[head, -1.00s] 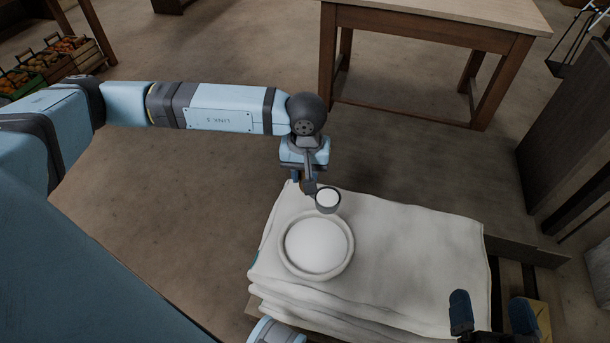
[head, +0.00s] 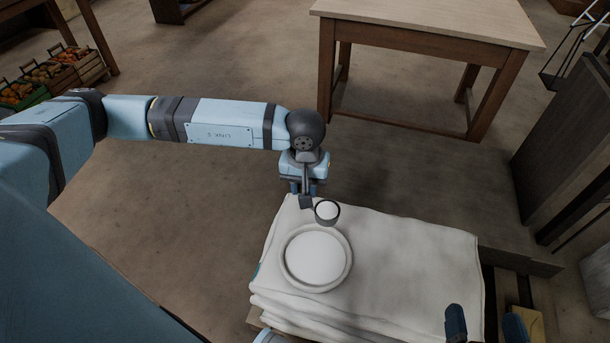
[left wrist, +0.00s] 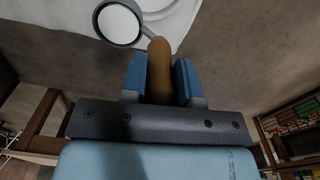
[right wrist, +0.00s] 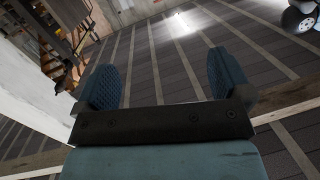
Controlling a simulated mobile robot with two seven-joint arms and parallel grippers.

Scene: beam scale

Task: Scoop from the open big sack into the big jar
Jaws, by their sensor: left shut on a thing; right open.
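The open big sack (head: 400,262) lies on a stack of white sacks, with a round rolled rim around white contents (head: 315,257). My left gripper (head: 304,192) is shut on the wooden handle (left wrist: 160,70) of a scoop. The scoop's dark round cup (head: 327,212) is over the sack just behind the rim, and white stuff shows in it. The cup also shows in the left wrist view (left wrist: 119,24). My right gripper (head: 486,325) is open and empty at the lower right, beside the sacks. I see no big jar in these views.
A wooden table (head: 430,28) stands behind on the brown floor. Crates of fruit (head: 55,75) are at the far left. A dark panel (head: 565,140) stands at the right. A slatted wooden base (head: 505,290) lies beside the sacks. The floor between table and sacks is clear.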

